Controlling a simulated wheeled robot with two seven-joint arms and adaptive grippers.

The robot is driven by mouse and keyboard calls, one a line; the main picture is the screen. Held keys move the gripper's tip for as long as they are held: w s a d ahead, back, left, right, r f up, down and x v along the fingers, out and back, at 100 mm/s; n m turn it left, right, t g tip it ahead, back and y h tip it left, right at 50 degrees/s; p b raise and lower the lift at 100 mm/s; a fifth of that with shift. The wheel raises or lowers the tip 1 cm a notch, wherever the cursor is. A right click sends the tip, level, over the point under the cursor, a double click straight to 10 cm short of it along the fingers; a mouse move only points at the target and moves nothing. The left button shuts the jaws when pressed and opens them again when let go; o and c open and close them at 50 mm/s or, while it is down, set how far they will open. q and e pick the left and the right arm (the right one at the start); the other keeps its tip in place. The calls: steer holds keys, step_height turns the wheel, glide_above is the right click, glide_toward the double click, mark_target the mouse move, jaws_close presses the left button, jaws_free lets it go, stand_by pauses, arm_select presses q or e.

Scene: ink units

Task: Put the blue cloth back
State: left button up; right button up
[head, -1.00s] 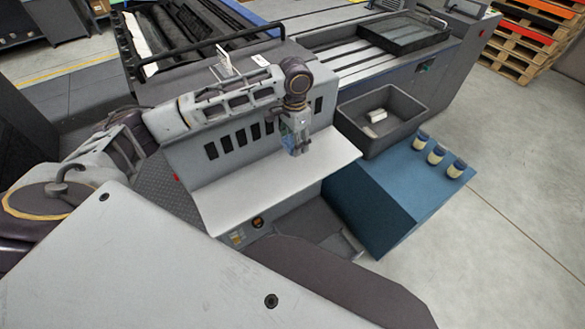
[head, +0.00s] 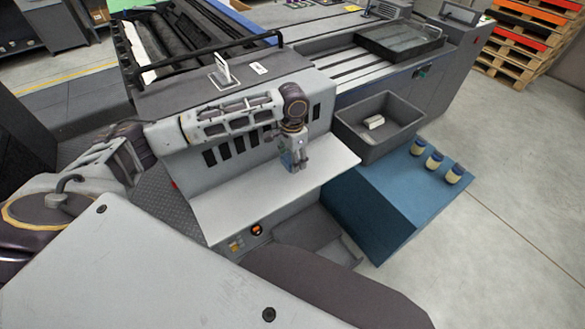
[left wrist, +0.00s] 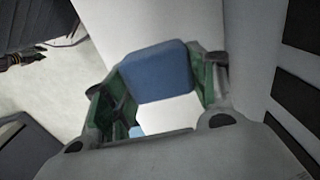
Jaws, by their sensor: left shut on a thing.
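My left gripper (head: 294,162) hangs from its arm just above the white shelf (head: 250,198) on the front of the grey machine. In the left wrist view the green-lined fingers of this gripper (left wrist: 160,82) are shut on the blue cloth (left wrist: 160,70), a small folded-looking blue block. In the head view the cloth is mostly hidden by the fingers. I cannot tell whether it touches the shelf. My right gripper is not in view.
A grey bin (head: 403,108) with a white item (head: 374,122) inside stands right of the shelf. Jars (head: 434,160) with blue lids stand along the right edge of the blue cabinet (head: 370,195). The machine's slotted panel (head: 225,150) rises behind the shelf, whose surface looks clear.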

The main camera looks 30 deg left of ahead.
arm_select(q)
step_height(320, 180, down, 4)
steer(key=shift+f, duration=0.5)
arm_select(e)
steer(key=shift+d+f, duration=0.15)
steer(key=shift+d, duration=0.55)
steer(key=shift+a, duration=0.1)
arm_select(q)
steer(key=o, duration=0.6)
steer(key=shift+f, duration=0.1)
steer(key=o, duration=0.5)
steer(key=shift+c, duration=0.2)
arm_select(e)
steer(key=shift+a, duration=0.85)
